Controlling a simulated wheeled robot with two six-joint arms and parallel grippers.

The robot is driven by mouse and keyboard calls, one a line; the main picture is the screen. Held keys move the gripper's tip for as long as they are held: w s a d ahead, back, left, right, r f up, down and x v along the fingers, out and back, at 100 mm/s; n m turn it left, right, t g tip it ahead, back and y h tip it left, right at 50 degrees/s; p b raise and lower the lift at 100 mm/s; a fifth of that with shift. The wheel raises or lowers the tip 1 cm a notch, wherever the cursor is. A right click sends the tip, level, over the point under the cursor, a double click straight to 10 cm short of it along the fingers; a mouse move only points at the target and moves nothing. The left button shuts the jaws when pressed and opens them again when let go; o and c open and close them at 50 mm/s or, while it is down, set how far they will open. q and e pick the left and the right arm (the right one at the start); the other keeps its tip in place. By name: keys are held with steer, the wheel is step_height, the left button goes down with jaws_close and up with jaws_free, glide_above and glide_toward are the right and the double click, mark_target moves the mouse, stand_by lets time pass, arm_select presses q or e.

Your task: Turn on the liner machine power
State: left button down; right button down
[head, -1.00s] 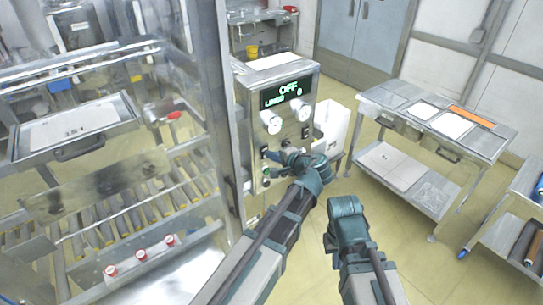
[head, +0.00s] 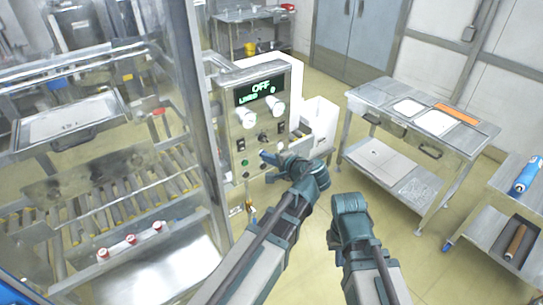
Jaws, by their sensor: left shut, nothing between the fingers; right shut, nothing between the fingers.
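The liner machine's control panel (head: 250,130) stands upright left of centre in the head view. Its dark display (head: 262,87) reads "OFF" and "LINED 0" in green. Below the display are two white knobs (head: 246,119), small black switches, and a green button (head: 244,162) low on the left. My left gripper (head: 272,160) is shut and empty, its tip at the lower right of the panel; whether it touches the panel I cannot tell. My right gripper (head: 349,205) is shut and empty, over the floor to the right of the panel.
The liner machine's clear-walled frame with rollers (head: 100,205) fills the left side. A steel cart (head: 365,100) with sheets on top stands to the right. Another cart (head: 480,220) holds a blue roll (head: 528,174) at the right edge. Open yellow floor lies between.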

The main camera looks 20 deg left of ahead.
mark_target(243, 151)
arm_select(q)
steer(key=shift+s+d+r, duration=0.1)
steer(key=shift+s+d, duration=0.1)
arm_select(e)
steer(key=shift+d+r, duration=0.15)
steer(key=shift+d, duration=0.15)
arm_select(q)
steer(key=shift+a, duration=0.1)
arm_select(e)
steer(key=shift+a, duration=0.1)
